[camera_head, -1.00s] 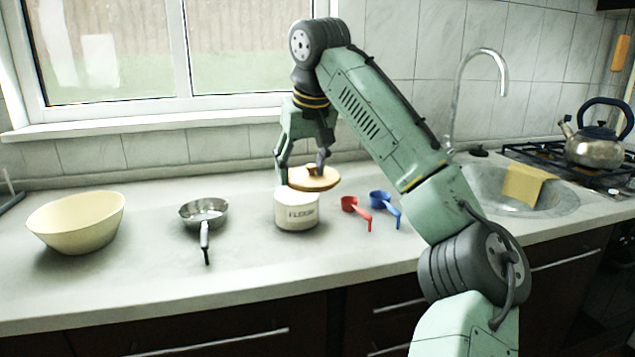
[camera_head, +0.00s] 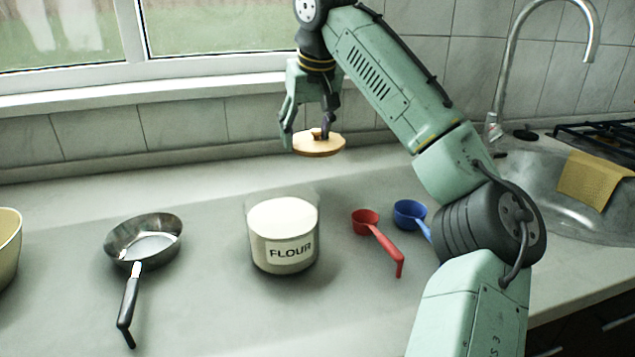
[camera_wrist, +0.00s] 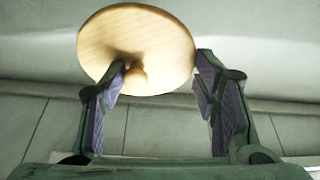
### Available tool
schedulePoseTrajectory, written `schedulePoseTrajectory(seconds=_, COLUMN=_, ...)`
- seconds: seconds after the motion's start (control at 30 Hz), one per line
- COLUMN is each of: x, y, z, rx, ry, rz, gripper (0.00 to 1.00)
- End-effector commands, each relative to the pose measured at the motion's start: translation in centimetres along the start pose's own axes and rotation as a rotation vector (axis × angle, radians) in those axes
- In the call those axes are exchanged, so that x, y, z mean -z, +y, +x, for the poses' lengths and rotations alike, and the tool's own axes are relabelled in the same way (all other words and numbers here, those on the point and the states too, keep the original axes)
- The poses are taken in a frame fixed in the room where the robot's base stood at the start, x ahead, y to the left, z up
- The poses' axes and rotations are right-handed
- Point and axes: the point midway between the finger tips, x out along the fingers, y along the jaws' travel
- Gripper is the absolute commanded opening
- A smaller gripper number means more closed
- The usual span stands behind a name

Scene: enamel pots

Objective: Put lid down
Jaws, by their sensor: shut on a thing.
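A round wooden lid (camera_head: 322,147) with a small knob is in my gripper (camera_head: 306,134), up above the back of the counter near the tiled wall. In the wrist view the lid (camera_wrist: 137,35) lies at my fingertips (camera_wrist: 160,78), with its knob against the left finger; the right finger is near its edge. My gripper is shut on the lid. The flour jar (camera_head: 285,252), a pale canister labelled FLOUR, stands upright and open on the counter, full of white flour. The lid is clear of the jar, behind it and a little right.
A steel pan (camera_head: 145,240) with a black handle sits left of the jar. A red scoop (camera_head: 378,236) and a blue scoop (camera_head: 408,210) lie to its right. A cream bowl (camera_head: 8,248) is at the left edge. The sink (camera_head: 535,190) with a yellow cloth (camera_head: 594,178) is at right.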

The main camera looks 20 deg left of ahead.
Motion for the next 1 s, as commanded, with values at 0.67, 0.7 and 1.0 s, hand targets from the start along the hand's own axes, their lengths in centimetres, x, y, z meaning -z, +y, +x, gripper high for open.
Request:
schedulePoseTrajectory(seconds=0.67, x=-3.4, y=-0.1, z=8.1, rx=-0.001, ry=-0.001, rz=-0.001, gripper=0.18)
schedulePoseTrajectory(seconds=0.7, x=-3.6, y=0.0, z=8.6, rx=-0.001, ry=-0.001, rz=0.0, gripper=0.18)
schedulePoseTrajectory(seconds=1.0, x=-3.8, y=-0.2, z=9.3, rx=0.001, ry=0.001, rz=-0.001, gripper=0.18)
